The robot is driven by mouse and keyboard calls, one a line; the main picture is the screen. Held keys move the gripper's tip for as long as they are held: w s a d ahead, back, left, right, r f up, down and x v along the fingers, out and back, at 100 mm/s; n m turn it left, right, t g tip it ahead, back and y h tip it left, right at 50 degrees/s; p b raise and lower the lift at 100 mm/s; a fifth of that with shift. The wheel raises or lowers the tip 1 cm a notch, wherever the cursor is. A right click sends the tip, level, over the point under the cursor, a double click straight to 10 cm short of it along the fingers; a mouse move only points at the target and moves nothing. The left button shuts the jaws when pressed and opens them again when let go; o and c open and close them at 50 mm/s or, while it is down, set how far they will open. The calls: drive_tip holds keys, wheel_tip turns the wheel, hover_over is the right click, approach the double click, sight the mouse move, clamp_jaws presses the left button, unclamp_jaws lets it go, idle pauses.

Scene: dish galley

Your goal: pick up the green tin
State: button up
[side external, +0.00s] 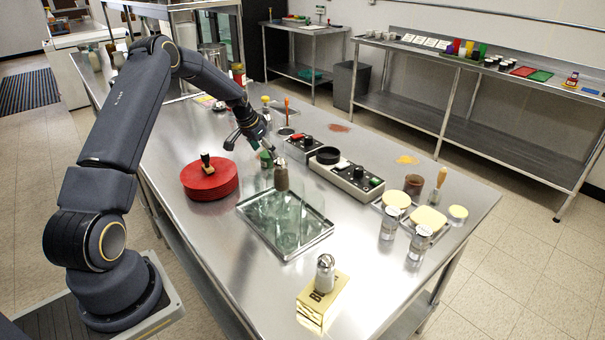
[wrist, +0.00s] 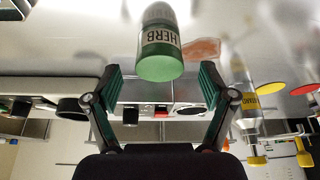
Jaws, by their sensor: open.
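The green tin (wrist: 160,66) with a white label reading HERB shows at the top middle of the wrist view. It lies ahead of my gripper (wrist: 161,82), lined up with the gap between the two open fingers and not touched by them as far as I can see. In the side view a small green piece, likely the tin (side external: 265,160), shows just below my gripper (side external: 268,146), behind the glass tray. Its upper part is hidden by the gripper there. The fingers hold nothing.
A brown shaker (side external: 281,176) stands close in front of the gripper at the tray (side external: 318,238) of glasses. Red round stack (side external: 210,182) is at left, control boxes (side external: 348,178) at right. In the wrist view a yellow-labelled bottle (wrist: 247,105) stands right of the fingers.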

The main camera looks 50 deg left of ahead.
sight(267, 154)
drive_tip(key=x, duration=0.3)
drive_tip(key=shift+f, duration=0.15)
drive_tip(key=shift+c, duration=0.4)
drive_tip(key=c, duration=1.2)
drive_tip(key=shift+c, duration=0.3)
